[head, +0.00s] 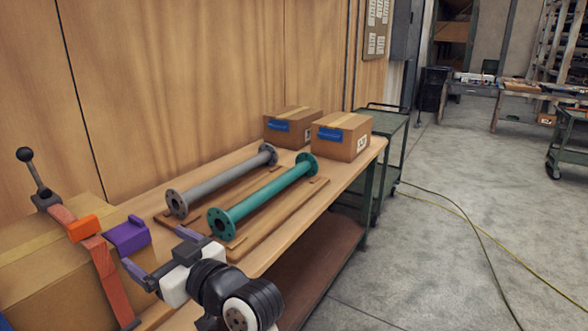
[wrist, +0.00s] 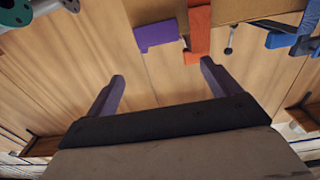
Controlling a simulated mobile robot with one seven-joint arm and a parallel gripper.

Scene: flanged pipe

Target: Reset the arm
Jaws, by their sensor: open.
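My gripper (head: 158,256) is at the lower left of the head view, over the near end of the workbench. Its two purple fingers are spread apart with nothing between them. In the wrist view the open fingers (wrist: 162,80) point toward the wooden surface. A teal flanged pipe (head: 265,195) and a grey flanged pipe (head: 222,182) lie side by side on wooden supports, beyond my gripper. Part of a teal flange (wrist: 15,12) shows at the wrist view's top left corner. The gripper appears apart from both pipes.
A purple block (head: 127,235), an orange block (head: 84,228) and a red strip with a ball-tipped lever (head: 35,178) are left of my gripper, by a large cardboard box (head: 35,270). Two cardboard boxes (head: 342,135) stand at the bench's far end. The floor at right is mostly open, with cables.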

